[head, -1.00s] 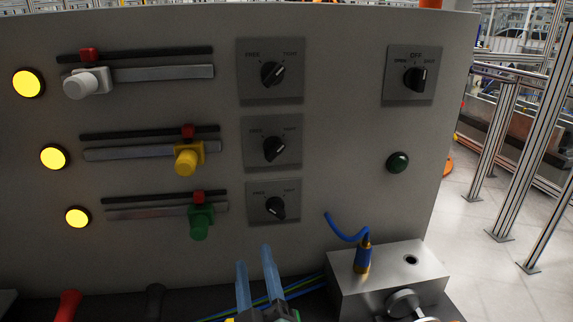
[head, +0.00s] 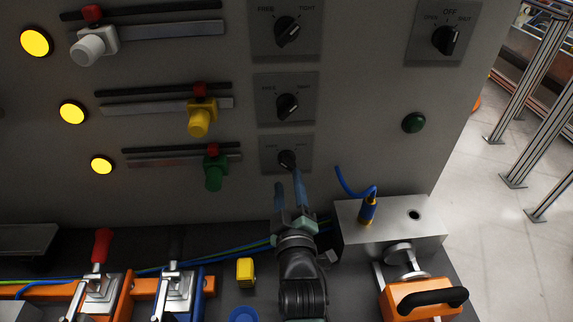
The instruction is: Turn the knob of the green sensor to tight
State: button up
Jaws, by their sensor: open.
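The green sensor (head: 214,172) sits on the lowest rail of the grey panel, near the rail's right end. To its right is a plate with a black knob (head: 287,159), level with the green sensor's row. The plate's lettering is too small to read clearly, and so is the knob's pointer. My gripper (head: 288,182) is open, its two blue fingers pointing up at this knob from just below. The fingertips overlap the plate's lower part in the picture. I cannot tell whether they touch the knob. Nothing is between the fingers.
A yellow sensor (head: 201,117) and a white sensor (head: 94,44) sit on the rails above, with their own knobs (head: 287,106) alongside. A metal block (head: 397,226) with a blue-cabled plug stands right of my gripper. Toggle clamps (head: 172,290) stand at lower left.

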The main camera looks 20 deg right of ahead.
aim_at(286, 167)
jog(key=shift+p+x, duration=0.3)
jog(key=shift+x, duration=2.15)
grip_shut()
